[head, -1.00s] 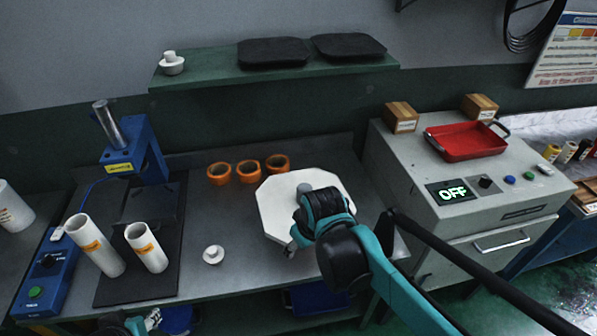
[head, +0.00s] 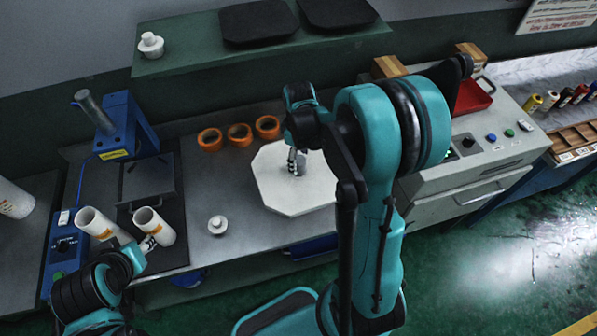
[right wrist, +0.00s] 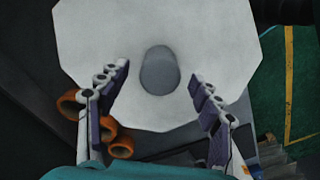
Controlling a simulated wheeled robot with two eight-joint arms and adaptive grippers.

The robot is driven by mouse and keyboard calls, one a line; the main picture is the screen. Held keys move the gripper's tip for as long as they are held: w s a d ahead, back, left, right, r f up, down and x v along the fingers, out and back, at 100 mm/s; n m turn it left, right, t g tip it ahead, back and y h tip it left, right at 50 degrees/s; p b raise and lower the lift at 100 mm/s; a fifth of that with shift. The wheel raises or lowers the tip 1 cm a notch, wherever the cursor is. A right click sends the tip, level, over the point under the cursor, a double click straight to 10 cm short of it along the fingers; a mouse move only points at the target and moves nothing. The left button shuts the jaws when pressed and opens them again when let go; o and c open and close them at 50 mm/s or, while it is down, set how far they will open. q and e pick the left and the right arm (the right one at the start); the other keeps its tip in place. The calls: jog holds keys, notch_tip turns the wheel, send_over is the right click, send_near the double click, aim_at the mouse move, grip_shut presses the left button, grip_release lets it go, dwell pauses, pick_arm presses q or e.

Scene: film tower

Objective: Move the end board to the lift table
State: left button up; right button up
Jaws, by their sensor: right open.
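The end board looks like the white octagonal board (head: 283,195) with a grey knob (head: 299,167) on top, lying flat on the grey bench. In the right wrist view the board (right wrist: 90,35) fills the upper middle, with its knob (right wrist: 160,72) between the spread fingers. My right gripper (head: 294,161) is open at the knob; clear gaps show on both sides. The lift table seems to be the dark square plate (head: 146,178) by the blue column at left. My left gripper (head: 149,244) is beside the lower end of a white tube (head: 153,226); its finger opening is unclear.
Several orange rings (head: 239,134) lie behind the board. A small white knobbed piece (head: 217,225) sits left of it. A grey cabinet (head: 450,205) stands at right, and a green shelf (head: 200,60) hangs above.

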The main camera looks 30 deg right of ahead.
notch_tip(320, 180, down, 2)
jog(key=shift+f, duration=0.1)
jog(key=shift+c, duration=0.3)
grip_shut()
jog(key=shift+r, duration=0.2)
